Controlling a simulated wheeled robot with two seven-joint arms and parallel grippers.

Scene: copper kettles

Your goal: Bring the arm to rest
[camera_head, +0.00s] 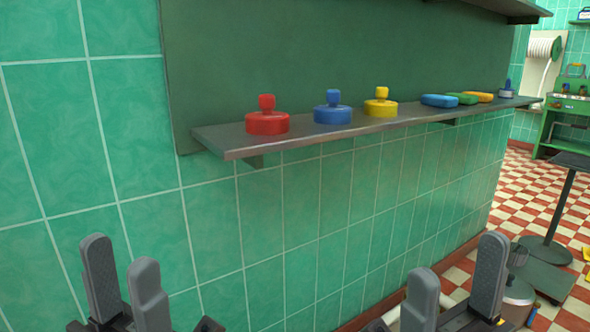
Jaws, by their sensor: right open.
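My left gripper (122,252) is at the bottom left, in front of the tiled wall. Its two grey fingers point up with a gap between them, and it holds nothing. My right gripper (457,258) is at the bottom right. Its grey fingers stand wide apart and empty. Both grippers are lower in the picture than the shelf (231,139) and touch nothing that I can see. Most of both arms is out of view.
The shelf holds a red knobbed disc (267,123), a blue one (332,114), a yellow one (380,108) and several flat coloured blocks. A dark stand (545,250) and a metal pot (517,298) are at right. A green bench (570,110) stands beyond the checkered floor.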

